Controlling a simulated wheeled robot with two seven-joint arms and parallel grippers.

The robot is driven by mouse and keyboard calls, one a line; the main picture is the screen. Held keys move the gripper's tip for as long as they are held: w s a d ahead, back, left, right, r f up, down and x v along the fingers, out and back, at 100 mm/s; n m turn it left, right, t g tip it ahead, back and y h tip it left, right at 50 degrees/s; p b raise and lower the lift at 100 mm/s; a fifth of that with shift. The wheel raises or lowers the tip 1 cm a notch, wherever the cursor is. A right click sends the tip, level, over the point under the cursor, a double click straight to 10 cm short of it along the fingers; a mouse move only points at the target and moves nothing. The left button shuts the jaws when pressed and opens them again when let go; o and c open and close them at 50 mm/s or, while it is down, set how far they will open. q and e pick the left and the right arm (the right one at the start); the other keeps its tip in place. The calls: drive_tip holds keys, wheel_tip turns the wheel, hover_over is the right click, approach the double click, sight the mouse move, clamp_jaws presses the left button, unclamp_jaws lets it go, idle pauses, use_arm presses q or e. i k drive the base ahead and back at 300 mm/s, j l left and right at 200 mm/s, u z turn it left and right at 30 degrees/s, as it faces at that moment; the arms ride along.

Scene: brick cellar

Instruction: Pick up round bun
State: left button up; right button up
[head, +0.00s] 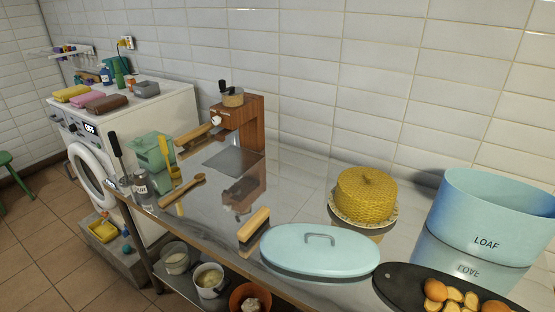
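Several small golden-brown round pieces that look like buns (435,290) lie on a dark oval tray (401,287) at the bottom right corner of the head view. Some show pale, cut-looking faces, and the group is cut off by the lower edge. I cannot tell which of them is the round bun. Neither of my grippers shows in the head view.
A light-blue bin marked LOAF (485,215) stands behind the tray. A light-blue oval lid (319,250) lies left of it, near a yellow woven dome (366,194) and a tan elongated brush-like object (254,225). The glossy counter (305,195) is clear between them.

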sight(435, 290)
drive_tip(key=z, duration=1.35)
